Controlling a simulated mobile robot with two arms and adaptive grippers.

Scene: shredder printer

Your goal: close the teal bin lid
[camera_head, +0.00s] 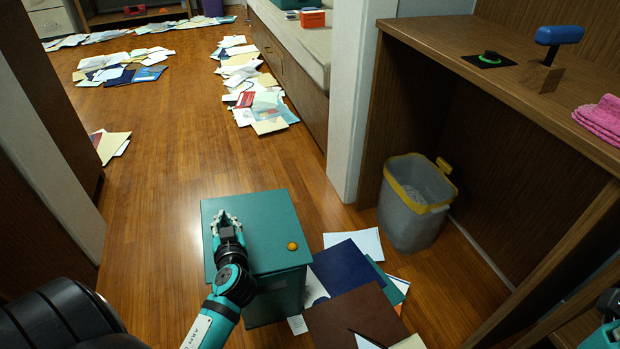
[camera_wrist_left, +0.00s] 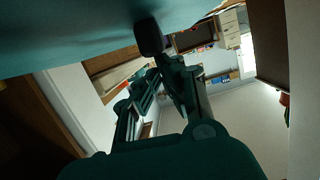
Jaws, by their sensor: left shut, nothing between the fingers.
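The teal bin (camera_head: 277,289) stands on the wooden floor in the lower middle of the head view. Its flat teal lid (camera_head: 255,215) lies level on top, with no gap that I can make out. An orange knob (camera_head: 292,246) sits near the lid's right edge. My left gripper (camera_head: 227,218) is over the left part of the lid, shut and empty. It is touching or very close to the lid; I cannot tell which. In the left wrist view the shut fingers (camera_wrist_left: 152,40) are against or beside a teal surface (camera_wrist_left: 75,35). My right gripper is not in view.
Papers and folders (camera_head: 350,275) lie on the floor right of the bin. A grey waste basket (camera_head: 410,215) with a yellow rim stands under a wooden counter (camera_head: 465,45). More papers (camera_head: 250,95) are scattered farther back. The floor left of the bin is clear.

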